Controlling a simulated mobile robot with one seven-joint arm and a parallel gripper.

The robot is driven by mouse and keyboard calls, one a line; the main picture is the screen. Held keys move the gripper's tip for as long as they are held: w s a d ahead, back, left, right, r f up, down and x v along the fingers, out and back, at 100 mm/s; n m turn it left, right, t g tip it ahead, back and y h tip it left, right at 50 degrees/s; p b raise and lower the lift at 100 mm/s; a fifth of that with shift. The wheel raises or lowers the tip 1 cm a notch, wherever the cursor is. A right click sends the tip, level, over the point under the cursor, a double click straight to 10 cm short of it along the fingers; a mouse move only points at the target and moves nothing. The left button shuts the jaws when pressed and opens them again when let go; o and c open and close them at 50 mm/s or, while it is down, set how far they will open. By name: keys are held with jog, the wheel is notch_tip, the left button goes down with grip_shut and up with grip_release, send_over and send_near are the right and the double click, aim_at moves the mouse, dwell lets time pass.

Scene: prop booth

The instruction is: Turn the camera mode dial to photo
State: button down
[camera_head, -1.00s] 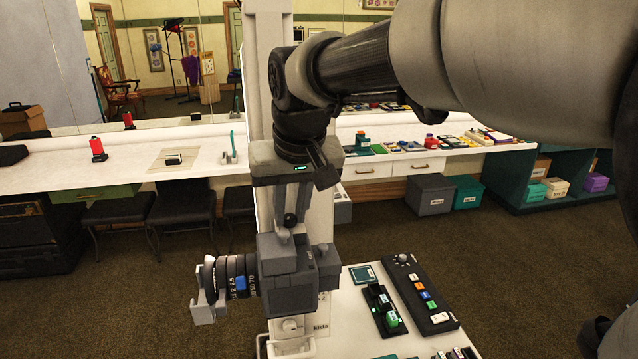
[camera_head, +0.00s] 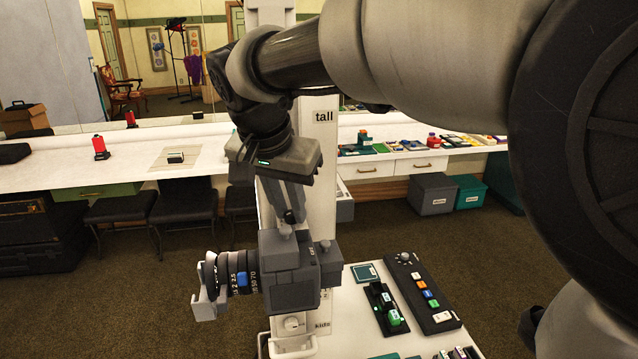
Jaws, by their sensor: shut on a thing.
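The grey camera (camera_head: 290,285) is mounted on the white column with its lens (camera_head: 235,272) pointing left. A small dark knob, seemingly the mode dial (camera_head: 291,217), stands at the camera's top. My gripper (camera_head: 290,208) points down from above, with its fingers closed around this knob. The fingers hide part of it, and its markings and setting cannot be read. A pale bracket (camera_head: 205,305) sits at the front of the lens.
The white column (camera_head: 322,160) stands directly behind my gripper. A cart top (camera_head: 365,325) at lower right holds a black button panel (camera_head: 422,290) and a small black box with green parts (camera_head: 386,305). A long white counter (camera_head: 60,175) runs behind.

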dwell(0.4)
jog(key=c, duration=1.6)
grip_release()
jog(key=shift+r, duration=0.1)
jog(key=p+v, duration=0.1)
jog(key=v, duration=1.6)
jog(key=shift+r, duration=0.1)
jog(key=s+d+f+n, duration=0.25)
jog(key=d+f, duration=0.35)
jog(key=d, duration=0.7)
jog(key=shift+n+t+y, duration=0.55)
jog(key=shift+t+y, duration=0.05)
jog(key=s+d+f, duration=0.3)
jog(key=f, duration=0.1)
jog(key=s+d+f, duration=0.3)
jog(key=d+f, duration=0.1)
jog(key=f, duration=0.1)
jog(key=s+d+f, duration=0.3)
jog(key=f, duration=0.2)
jog(key=shift+d+f, duration=0.1)
jog(key=shift+d, duration=0.25)
